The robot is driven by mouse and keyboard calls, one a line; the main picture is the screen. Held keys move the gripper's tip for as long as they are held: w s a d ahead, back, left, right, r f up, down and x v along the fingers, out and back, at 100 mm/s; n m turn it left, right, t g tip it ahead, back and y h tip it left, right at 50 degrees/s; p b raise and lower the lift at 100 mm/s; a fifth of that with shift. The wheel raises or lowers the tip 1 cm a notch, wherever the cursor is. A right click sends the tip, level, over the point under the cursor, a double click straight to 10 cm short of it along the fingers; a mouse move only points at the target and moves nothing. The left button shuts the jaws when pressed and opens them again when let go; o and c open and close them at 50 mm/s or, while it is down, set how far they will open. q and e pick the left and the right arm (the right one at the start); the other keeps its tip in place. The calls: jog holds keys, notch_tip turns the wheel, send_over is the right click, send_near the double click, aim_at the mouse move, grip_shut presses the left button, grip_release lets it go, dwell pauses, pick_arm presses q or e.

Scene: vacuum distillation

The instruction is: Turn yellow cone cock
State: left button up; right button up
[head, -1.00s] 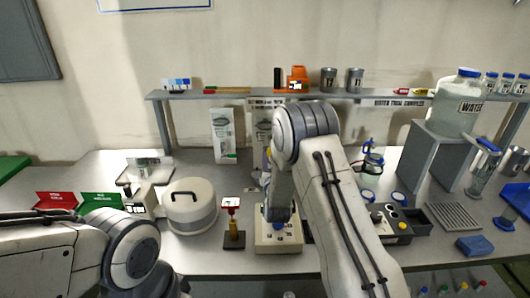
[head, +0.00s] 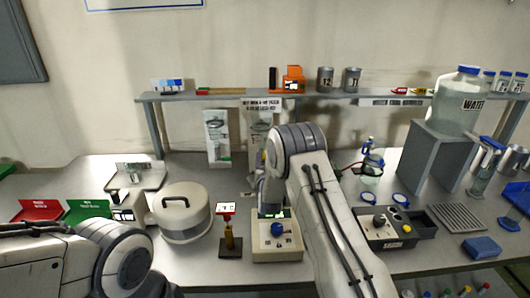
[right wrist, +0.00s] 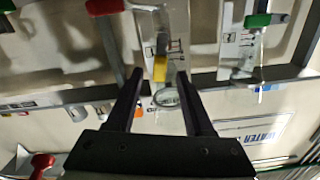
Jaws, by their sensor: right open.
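The yellow cone cock (right wrist: 160,68) shows in the right wrist view, on a clear glass piece in front of me. My right gripper (right wrist: 160,76) is open, with its two black fingers apart. The yellow cock appears between the fingertips in that picture; I cannot tell whether it lies between them in depth, and no contact shows. In the head view my right arm reaches over the stirrer plate towards glassware (head: 260,135) below the shelf, and its gripper is mostly hidden. My left arm lies at the lower left, its gripper out of the picture.
A stirrer plate (head: 267,252) with a blue knob stands below my right arm. A red-topped stand (head: 230,243) and a round white pot (head: 184,220) are to its left. A shelf (head: 215,97) runs behind. A control box (head: 405,243) stands at the right.

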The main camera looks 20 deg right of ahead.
jog(key=shift+p+x, duration=0.35)
jog(key=shift+x, duration=1.5)
grip_shut()
jog(key=shift+s+f, duration=0.1)
